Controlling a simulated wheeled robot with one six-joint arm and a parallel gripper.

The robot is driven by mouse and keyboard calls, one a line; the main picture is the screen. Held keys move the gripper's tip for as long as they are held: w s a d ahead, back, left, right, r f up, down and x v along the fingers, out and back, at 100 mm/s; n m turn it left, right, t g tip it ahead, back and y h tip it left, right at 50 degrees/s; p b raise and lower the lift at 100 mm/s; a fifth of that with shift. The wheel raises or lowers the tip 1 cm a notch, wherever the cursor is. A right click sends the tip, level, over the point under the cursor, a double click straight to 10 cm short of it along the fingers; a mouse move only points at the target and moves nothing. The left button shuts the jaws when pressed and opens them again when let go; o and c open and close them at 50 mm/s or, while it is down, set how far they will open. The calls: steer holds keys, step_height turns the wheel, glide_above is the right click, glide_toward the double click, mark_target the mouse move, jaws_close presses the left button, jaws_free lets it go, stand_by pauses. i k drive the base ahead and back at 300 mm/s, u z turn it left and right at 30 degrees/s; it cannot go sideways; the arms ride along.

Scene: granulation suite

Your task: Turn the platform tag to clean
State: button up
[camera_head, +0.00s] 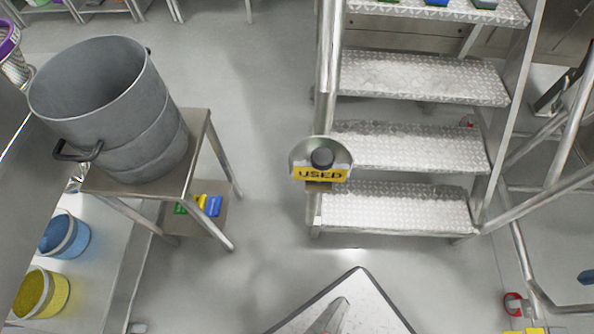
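The platform tag (320,174) is a round metal-rimmed disc with a black knob (322,157) at its middle. It is fixed at the lower left of the stair rail of the metal platform (405,147). A yellow band on its lower part reads "USED", facing up towards the camera. No other word on the tag can be read from here. My gripper is not in view. Nothing is seen touching the tag.
A steel stand (198,137) holding a large grey drum (112,105) stands to the left. Blue (67,235) and yellow (42,292) buckets are at the lower left. Grey floor (265,215) is clear between stand and stairs. Rails (565,125) run along the right.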

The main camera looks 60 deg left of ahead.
mark_target(321, 167)
steer(key=k, duration=0.55)
steer(key=u, duration=1.8)
steer(key=i, duration=0.5)
steer(key=z, duration=0.05)
steer(key=k, duration=0.5)
steer(key=u, duration=1.95)
steer(key=k, duration=0.9)
steer(key=z, duration=1.9)
